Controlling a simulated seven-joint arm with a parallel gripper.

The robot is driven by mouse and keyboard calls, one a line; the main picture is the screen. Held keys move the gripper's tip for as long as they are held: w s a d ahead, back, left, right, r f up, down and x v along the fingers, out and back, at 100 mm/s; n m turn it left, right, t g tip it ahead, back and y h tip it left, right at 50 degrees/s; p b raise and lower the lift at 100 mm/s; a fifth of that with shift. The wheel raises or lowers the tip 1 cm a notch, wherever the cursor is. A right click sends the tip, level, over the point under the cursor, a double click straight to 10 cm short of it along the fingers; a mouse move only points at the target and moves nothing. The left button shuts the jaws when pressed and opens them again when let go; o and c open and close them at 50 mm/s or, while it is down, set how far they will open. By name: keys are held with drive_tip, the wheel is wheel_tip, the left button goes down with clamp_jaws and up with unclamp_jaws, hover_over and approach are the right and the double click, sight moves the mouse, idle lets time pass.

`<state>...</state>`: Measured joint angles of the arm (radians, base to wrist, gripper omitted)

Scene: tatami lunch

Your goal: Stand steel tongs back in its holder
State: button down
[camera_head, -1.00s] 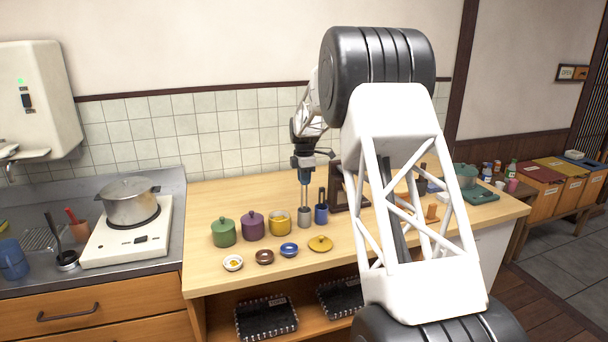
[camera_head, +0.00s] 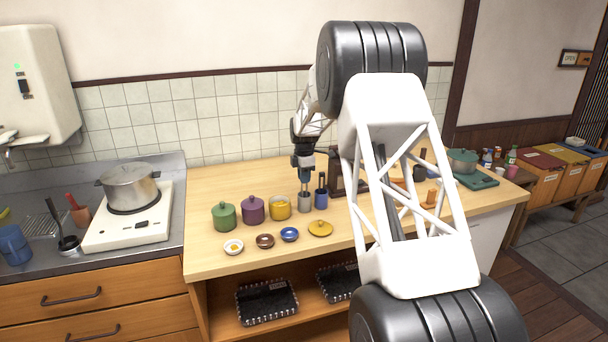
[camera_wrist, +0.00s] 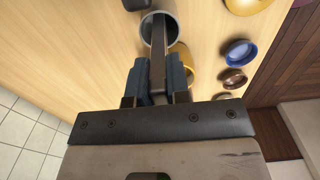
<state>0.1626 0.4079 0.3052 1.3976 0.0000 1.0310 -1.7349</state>
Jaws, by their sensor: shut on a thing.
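My gripper (camera_head: 305,176) points down over the wooden counter and is shut on the steel tongs (camera_wrist: 158,75), a narrow grey bar between the blue fingers in the wrist view. The grey cylindrical holder (camera_head: 304,203) stands on the counter directly below my gripper. In the wrist view the far end of the tongs reaches into the mouth of the holder (camera_wrist: 174,22). The tips inside are hidden, so I cannot tell whether they touch the bottom. My fingers are just above the rim.
Green (camera_head: 223,216), purple (camera_head: 252,210) and yellow pots (camera_head: 280,208) stand to the left. Small dishes and a yellow lid (camera_head: 320,229) lie in front. A dark wooden stand (camera_head: 338,183) is behind to the right.

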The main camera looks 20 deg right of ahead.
drive_tip(key=shift+f, duration=0.55)
idle(0.9)
drive_tip(key=c, duration=1)
unclamp_jaws()
drive_tip(key=shift+o, duration=0.4)
drive_tip(key=o, duration=0.5)
drive_tip(key=shift+c, duration=0.2)
drive_tip(key=shift+r, duration=0.15)
drive_tip(key=shift+r, duration=3.3)
drive_tip(key=shift+r, duration=0.1)
